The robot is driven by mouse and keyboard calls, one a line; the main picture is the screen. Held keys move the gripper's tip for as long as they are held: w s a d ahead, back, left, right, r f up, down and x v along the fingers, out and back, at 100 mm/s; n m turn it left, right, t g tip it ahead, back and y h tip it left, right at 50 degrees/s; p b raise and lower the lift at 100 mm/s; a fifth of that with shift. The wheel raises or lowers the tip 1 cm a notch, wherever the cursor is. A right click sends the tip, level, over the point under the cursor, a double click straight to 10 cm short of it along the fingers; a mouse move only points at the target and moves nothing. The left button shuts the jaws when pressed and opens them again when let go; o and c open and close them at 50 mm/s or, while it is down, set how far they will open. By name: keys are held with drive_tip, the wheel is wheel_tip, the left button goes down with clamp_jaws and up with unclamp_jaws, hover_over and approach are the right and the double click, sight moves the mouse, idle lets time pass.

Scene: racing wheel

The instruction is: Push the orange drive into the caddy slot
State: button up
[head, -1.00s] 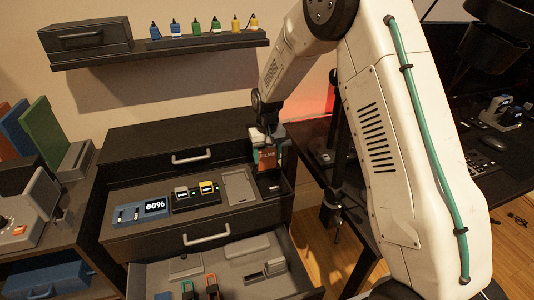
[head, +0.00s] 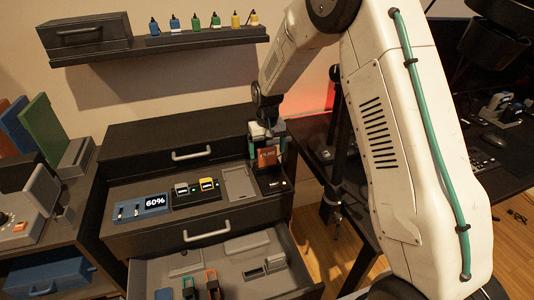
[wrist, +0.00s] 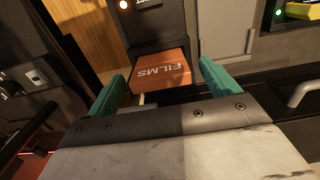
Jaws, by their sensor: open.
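The orange drive (head: 267,157), marked FILMS, stands at the black caddy (head: 273,184) on the right end of the cabinet top. In the wrist view the drive (wrist: 160,73) lies between the teal fingertips of my open gripper (wrist: 166,88), with gaps on both sides. My gripper (head: 267,138) is just above and behind the drive in the head view.
Left of the caddy are a grey panel (head: 239,184), a black dock (head: 196,193) with grey and yellow units, and a blue 60% display unit (head: 142,208). An open drawer (head: 222,279) juts out below. A dark desk (head: 448,160) stands at right.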

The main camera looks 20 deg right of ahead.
wheel_tip(320, 180, up, 6)
drive_tip(key=shift+f, duration=0.1)
idle(0.4)
drive_tip(key=s+d+r, duration=0.1)
drive_tip(key=s+r, duration=0.5)
drive_tip(key=s, duration=0.8)
drive_tip(key=s+d+r+t, duration=0.1)
drive_tip(key=s+r, duration=0.5)
drive_tip(key=s, duration=0.8)
drive_tip(key=s+d+r, duration=0.1)
drive_tip(key=s+r, duration=0.5)
drive_tip(key=s, duration=0.8)
drive_tip(key=shift+r, duration=0.3)
